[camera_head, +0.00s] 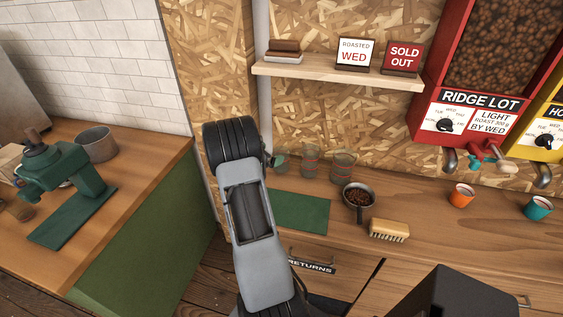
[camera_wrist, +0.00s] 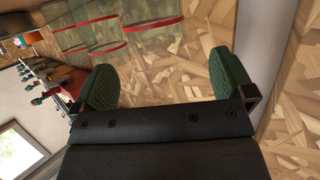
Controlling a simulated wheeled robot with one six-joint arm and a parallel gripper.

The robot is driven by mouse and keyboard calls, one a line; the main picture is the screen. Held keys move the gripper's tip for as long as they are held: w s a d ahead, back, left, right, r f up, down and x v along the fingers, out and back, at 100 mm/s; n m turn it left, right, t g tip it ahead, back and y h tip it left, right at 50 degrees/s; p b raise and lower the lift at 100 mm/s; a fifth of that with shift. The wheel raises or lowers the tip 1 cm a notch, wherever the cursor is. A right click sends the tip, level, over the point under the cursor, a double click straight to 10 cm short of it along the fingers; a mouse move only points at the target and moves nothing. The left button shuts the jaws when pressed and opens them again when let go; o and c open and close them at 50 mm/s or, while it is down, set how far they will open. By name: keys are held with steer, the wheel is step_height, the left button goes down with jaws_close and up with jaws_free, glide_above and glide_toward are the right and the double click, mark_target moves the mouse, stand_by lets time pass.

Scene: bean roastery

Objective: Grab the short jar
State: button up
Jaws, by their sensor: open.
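Clear glass jars with red bands stand at the back of the wooden counter, a middle jar (camera_head: 311,158) and a right jar (camera_head: 343,164). I cannot tell for sure which jar is the short one. In the wrist view, glass jars (camera_wrist: 151,14) (camera_wrist: 92,36) show at the top, tilted in the picture and beyond the fingers. My gripper (camera_wrist: 165,74) is open, with green pads wide apart and nothing between them. In the head view my gripper (camera_head: 275,160) is mostly hidden behind my wrist, left of the jars; a small greenish shape there is unclear.
A green mat (camera_head: 301,211) lies before the jars. A pan of beans (camera_head: 359,198) and a brush (camera_head: 389,230) are to their right, with orange (camera_head: 461,196) and teal (camera_head: 538,208) cups farther right. A shelf (camera_head: 340,77) juts out above; a chipboard wall (camera_head: 385,130) is behind.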

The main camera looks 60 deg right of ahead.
mark_target(287, 151)
steer(key=shift+s+p+x, duration=0.1)
steer(key=shift+p+x, duration=0.25)
steer(key=shift+x, duration=1.2)
steer(key=shift+s+p+x, duration=0.15)
steer(key=shift+p+x, duration=0.2)
steer(key=shift+x, duration=1.25)
steer(key=shift+a, duration=0.15)
steer(key=c, duration=1.2)
steer(key=shift+c, duration=0.2)
